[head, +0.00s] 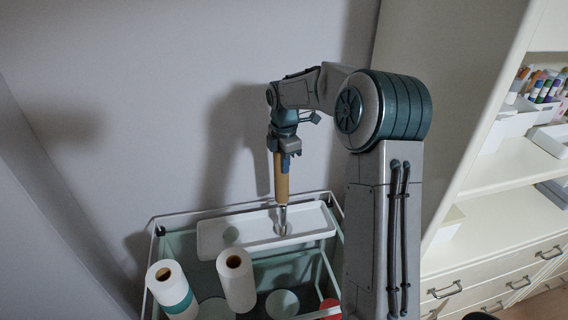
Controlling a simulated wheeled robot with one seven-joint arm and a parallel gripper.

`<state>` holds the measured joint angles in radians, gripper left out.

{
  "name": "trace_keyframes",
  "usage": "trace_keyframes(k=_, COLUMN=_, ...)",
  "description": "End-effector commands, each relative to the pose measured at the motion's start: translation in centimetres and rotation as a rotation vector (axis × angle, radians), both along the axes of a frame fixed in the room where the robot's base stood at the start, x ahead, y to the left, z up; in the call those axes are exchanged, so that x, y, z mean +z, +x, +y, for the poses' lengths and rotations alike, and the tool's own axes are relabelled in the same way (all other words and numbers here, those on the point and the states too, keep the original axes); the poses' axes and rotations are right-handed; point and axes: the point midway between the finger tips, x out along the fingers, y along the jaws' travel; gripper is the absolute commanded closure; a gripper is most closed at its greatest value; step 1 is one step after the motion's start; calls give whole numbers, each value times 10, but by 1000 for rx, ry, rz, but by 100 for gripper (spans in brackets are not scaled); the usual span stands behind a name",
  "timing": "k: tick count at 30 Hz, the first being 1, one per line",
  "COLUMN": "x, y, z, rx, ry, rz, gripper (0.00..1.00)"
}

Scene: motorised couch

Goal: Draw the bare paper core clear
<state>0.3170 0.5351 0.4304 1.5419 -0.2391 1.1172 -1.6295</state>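The bare paper core (281,180) is a brown upright tube in the head view. My gripper (284,158) is shut on its upper end from above, with a blue finger part showing at its right side. Below the core's lower end a shiny metal post (283,216) stands up from a white tray (217,237). The core is in line with the post and well above the tray. I cannot tell whether the post's tip is still inside the core.
The tray sits at the back of a green cart with a white rail (235,207). Two paper rolls, one with a teal band (175,297) and one plain white (236,284), stand in front. Shelves with drawers (490,225) are at the right; a wall is behind.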

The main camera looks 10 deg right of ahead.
Motion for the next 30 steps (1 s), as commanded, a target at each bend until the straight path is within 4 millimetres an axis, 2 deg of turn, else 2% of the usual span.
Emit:
trace_keyframes(k=1, x=9, y=0, z=0, rx=0, ry=0, rz=-1, gripper=100)
trace_keyframes(k=6, x=27, y=0, z=0, rx=0, ry=0, rz=-1, gripper=100)
trace_keyframes(k=18, x=61, y=0, z=0, rx=1, ry=-1, rz=-1, gripper=100)
trace_keyframes(k=30, x=61, y=0, z=0, rx=-15, ry=0, rz=0, gripper=100)
